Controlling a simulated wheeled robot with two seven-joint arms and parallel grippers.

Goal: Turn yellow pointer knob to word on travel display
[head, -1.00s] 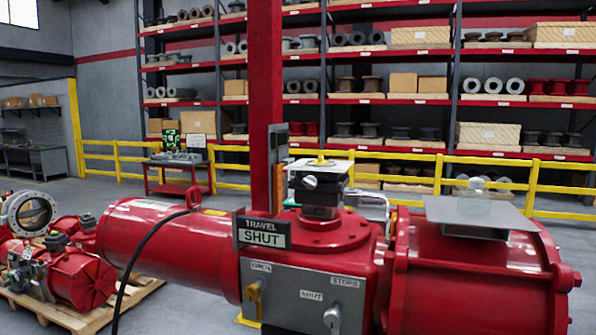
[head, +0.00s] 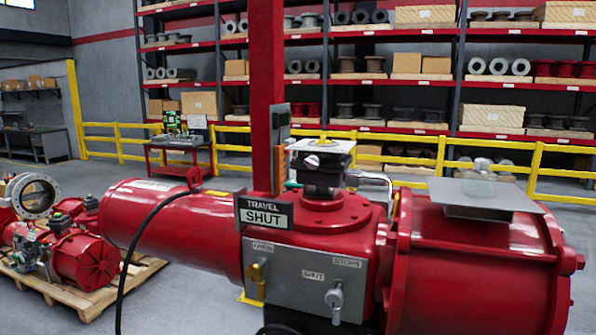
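The travel display (head: 264,212) is a dark plate on the red actuator, reading "TRAVEL" above "SHUT". Below it a grey control panel (head: 290,300) faces me, with labels "OPEN" (head: 262,246) at upper left, "SHUT" (head: 313,276) in the middle and one at upper right that I cannot read surely. The yellow pointer knob (head: 257,272) sits at the panel's left, below "OPEN"; its exact pointing direction is too small to tell. A silver knob or key (head: 335,298) sits at the panel's right. Neither gripper is recognisable in the head view.
A dark rounded shape (head: 285,329) at the bottom edge covers the panel's lower part; I cannot identify it. A black cable (head: 128,265) arcs at the left of the panel. A red post (head: 267,100) rises behind the display. A pallet (head: 80,293) with smaller red actuators stands at left.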

